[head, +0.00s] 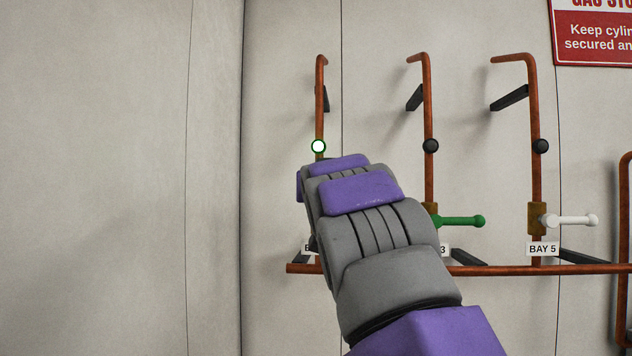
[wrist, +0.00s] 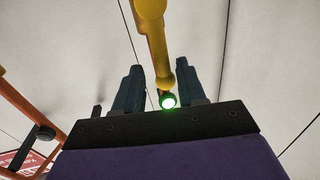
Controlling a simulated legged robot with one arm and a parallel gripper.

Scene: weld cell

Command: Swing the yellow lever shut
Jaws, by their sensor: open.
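In the wrist view the yellow lever (wrist: 157,45) comes down from the top edge, its thicker end nearest the camera. Its lower part passes between the two dark fingers of my gripper (wrist: 158,88). The fingers are open, with a gap on each side of the lever; I cannot tell whether either touches it. In the head view my purple and grey arm hides the yellow lever, its valve and my fingertips. The arm stands in front of the leftmost copper pipe (head: 320,108).
A lit green lamp (head: 318,146) is on the leftmost pipe; it also shows in the wrist view (wrist: 168,101). To the right are a green lever (head: 460,220) and a white lever (head: 572,220) marked BAY 5. A horizontal pipe (head: 510,269) runs below. The wall at left is bare.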

